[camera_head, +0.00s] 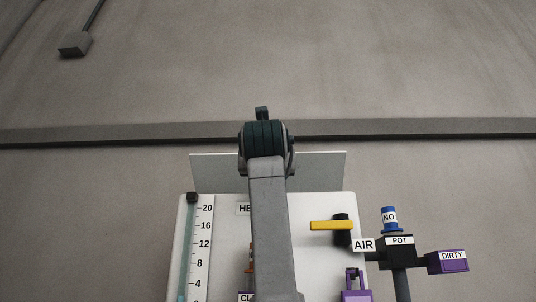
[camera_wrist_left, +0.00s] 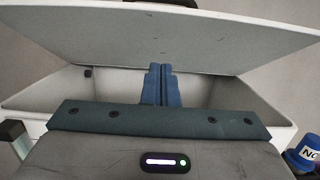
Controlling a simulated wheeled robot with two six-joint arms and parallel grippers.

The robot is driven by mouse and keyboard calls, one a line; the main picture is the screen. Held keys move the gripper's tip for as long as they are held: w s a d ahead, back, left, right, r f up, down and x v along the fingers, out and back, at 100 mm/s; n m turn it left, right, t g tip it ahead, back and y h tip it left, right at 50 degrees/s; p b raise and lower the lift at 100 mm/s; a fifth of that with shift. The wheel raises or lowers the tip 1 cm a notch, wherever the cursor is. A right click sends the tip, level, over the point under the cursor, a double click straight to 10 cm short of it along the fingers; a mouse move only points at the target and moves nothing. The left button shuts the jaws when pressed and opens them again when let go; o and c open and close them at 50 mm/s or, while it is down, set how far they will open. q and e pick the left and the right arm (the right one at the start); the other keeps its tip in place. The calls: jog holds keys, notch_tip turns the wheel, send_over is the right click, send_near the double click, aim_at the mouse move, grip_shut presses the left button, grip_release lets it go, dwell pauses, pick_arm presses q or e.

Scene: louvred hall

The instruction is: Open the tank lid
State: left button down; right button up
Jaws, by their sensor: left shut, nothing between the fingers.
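The white tank (camera_head: 228,265) stands at the bottom centre of the head view, with its lid (camera_head: 325,170) raised as a pale panel behind its top. In the left wrist view the lid (camera_wrist_left: 215,38) is tilted up and the tank's open inside (camera_wrist_left: 115,82) shows below it. My left gripper (camera_wrist_left: 161,68) has its blue fingers closed together and empty, over the tank opening and in front of the lid's lower part. I cannot tell whether the fingertips touch the lid. In the head view my left arm covers the tank's middle and hides the fingers. My right gripper is in neither view.
A level scale (camera_head: 204,250) runs down the tank's left side. A yellow handle (camera_head: 331,225), an AIR label, a blue NO cap (camera_head: 389,219) and a purple DIRTY fitting (camera_head: 447,262) are at the right. A plain wall with a ledge (camera_head: 400,129) stands behind.

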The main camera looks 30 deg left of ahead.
pick_arm(q)
jog(key=r, duration=0.1)
jog(key=w+r+p, duration=0.1)
jog(key=a+r+p, duration=0.1)
jog(key=shift+w+r, duration=0.15)
jog(key=shift+w, duration=0.2)
